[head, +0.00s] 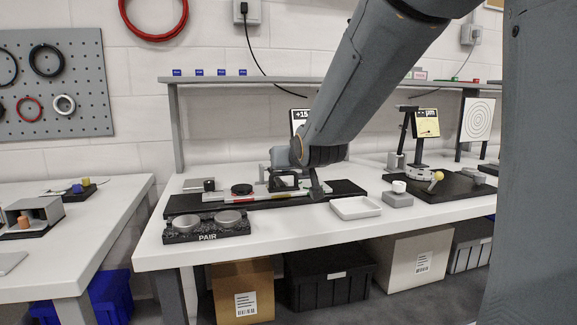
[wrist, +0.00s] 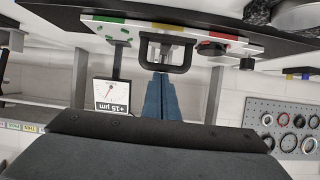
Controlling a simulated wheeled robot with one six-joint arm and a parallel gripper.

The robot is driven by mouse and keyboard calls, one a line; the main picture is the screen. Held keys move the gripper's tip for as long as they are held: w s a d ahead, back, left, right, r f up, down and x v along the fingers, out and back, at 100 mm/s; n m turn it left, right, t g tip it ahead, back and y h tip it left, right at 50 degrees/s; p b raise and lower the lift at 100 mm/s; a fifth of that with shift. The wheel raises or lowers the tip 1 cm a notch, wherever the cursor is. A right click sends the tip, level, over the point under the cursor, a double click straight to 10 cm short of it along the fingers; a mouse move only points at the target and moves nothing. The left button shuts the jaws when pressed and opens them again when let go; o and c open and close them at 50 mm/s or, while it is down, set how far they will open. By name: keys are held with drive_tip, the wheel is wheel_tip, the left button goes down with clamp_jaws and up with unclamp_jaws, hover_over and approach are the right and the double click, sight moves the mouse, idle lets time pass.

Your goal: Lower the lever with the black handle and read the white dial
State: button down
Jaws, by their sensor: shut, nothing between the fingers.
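A black U-shaped handle (wrist: 166,68) sits on the mirror fixture in the wrist view, and it also shows in the head view (head: 291,182). My gripper (wrist: 162,78) is shut and empty, its blue fingertips at the handle's crossbar; I cannot tell whether they touch. In the head view my gripper (head: 315,186) is beside the handle, partly hidden by my arm. The white dial (wrist: 110,97) has a red needle and reads +15 µm, upside down in the wrist view. In the head view the arm partly covers this dial (head: 300,116).
A yellow dial (head: 426,124) stands farther right, near a yellow knob (head: 438,176). A white tray (head: 356,207) and a grey block (head: 398,199) sit right of the fixture. The PAIR block (head: 207,226) is at the front left. A shelf (head: 270,81) runs behind.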

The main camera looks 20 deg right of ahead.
drive_tip(key=s+a+f+g+p, duration=0.2)
drive_tip(key=s+f+g+p, duration=0.1)
drive_tip(key=s, duration=0.8)
drive_tip(key=s+a+f+g+p, duration=0.2)
drive_tip(key=s+f+g, duration=0.3)
drive_tip(key=s, duration=0.6)
drive_tip(key=s+a+f+n+g+y+p, duration=0.1)
drive_tip(key=s+a+f+g+p, duration=0.1)
drive_tip(key=s+f+g+p, duration=0.2)
drive_tip(key=s+f+g, duration=0.1)
drive_tip(key=s+f, duration=0.2)
drive_tip(key=s, duration=0.4)
drive_tip(key=shift+a+f, duration=0.2)
drive_tip(key=shift+f, duration=0.15)
drive_tip(key=shift+d, duration=0.1)
idle(0.5)
